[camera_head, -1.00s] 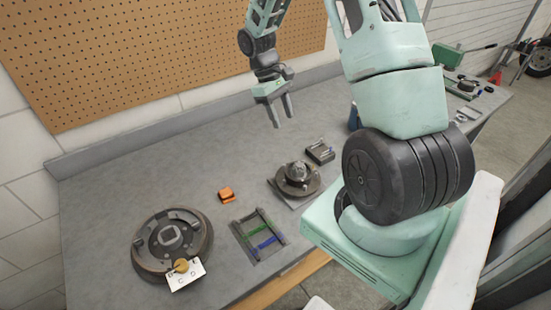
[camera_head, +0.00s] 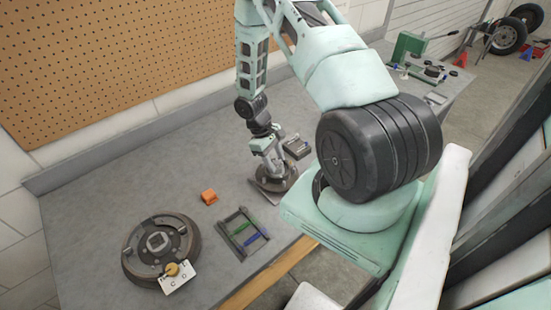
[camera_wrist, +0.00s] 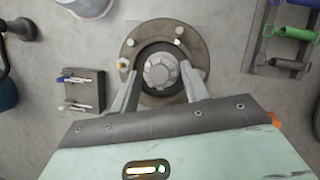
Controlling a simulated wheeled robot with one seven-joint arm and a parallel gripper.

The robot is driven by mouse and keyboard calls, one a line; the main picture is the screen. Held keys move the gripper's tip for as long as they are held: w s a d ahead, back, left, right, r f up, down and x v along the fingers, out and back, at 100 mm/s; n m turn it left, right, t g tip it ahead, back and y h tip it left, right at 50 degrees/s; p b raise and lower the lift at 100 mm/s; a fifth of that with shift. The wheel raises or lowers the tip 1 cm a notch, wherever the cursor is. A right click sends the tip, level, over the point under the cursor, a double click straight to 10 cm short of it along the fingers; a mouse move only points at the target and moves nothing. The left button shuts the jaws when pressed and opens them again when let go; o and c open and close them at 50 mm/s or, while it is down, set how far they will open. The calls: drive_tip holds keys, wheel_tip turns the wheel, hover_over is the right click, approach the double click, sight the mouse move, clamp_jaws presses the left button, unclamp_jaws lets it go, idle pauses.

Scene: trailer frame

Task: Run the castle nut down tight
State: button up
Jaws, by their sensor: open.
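The castle nut (camera_wrist: 160,71) shows as a grey, many-sided piece at the centre of the round hub (camera_wrist: 128,48) in the wrist view. My gripper (camera_wrist: 161,80) is open, with one finger on each side of the nut. Whether the fingers touch it I cannot tell. In the head view my gripper (camera_head: 272,166) points down over the hub (camera_head: 290,180) on the bench and hides the nut. Studs stand on the hub's flange, one of them brass-coloured (camera_wrist: 122,64).
A brake drum assembly (camera_head: 140,262) with a white lettered card (camera_head: 178,278) lies at the front left. An orange block (camera_head: 209,196) and a rack with green and blue tools (camera_head: 240,232) lie between it and the hub. A small block with pins (camera_head: 297,148) stands behind the hub.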

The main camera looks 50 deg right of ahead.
drive_tip(key=shift+s+f, duration=0.15)
drive_tip(key=shift+f, duration=0.2)
drive_tip(key=shift+c, duration=0.4)
drive_tip(key=c, duration=0.6)
drive_tip(key=shift+c, duration=0.2)
